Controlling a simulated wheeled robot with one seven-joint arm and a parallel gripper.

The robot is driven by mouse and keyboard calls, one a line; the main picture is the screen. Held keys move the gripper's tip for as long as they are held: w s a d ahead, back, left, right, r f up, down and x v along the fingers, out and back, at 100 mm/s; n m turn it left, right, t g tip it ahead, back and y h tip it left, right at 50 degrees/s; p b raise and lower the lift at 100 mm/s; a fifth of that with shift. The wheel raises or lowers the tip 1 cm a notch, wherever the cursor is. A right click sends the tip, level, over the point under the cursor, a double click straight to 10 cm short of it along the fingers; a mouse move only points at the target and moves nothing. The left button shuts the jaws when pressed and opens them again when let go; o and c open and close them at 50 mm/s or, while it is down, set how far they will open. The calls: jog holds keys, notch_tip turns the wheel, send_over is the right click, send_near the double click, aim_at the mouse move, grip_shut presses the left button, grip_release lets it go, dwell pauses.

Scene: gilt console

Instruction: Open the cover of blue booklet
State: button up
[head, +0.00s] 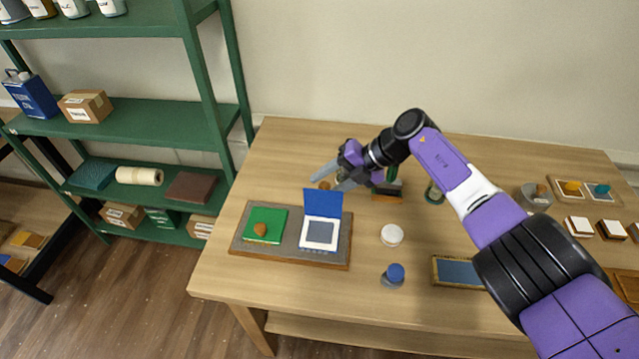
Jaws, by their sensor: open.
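The blue booklet lies on the right half of a grey board with a wooden rim. Its blue cover (322,204) stands raised at the far edge, tilted up from the white page block (319,246) with its grey-blue middle. My gripper (327,180) is open, just behind and above the raised cover, with its fingers pointing left. I see no contact between the fingers and the cover, though the cover's back side is hidden.
A green booklet (273,219) with a brown lump on it lies left on the same board (290,256). A white round lid (391,235), a blue-knobbed piece (395,273) and a framed blue panel (459,271) lie to the right. A green shelf (150,118) stands at the left.

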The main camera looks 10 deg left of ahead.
jog(key=v, duration=0.3)
jog(key=shift+d+r, duration=0.1)
jog(key=shift+d, duration=0.05)
jog(key=shift+d, duration=0.1)
dwell(0.4)
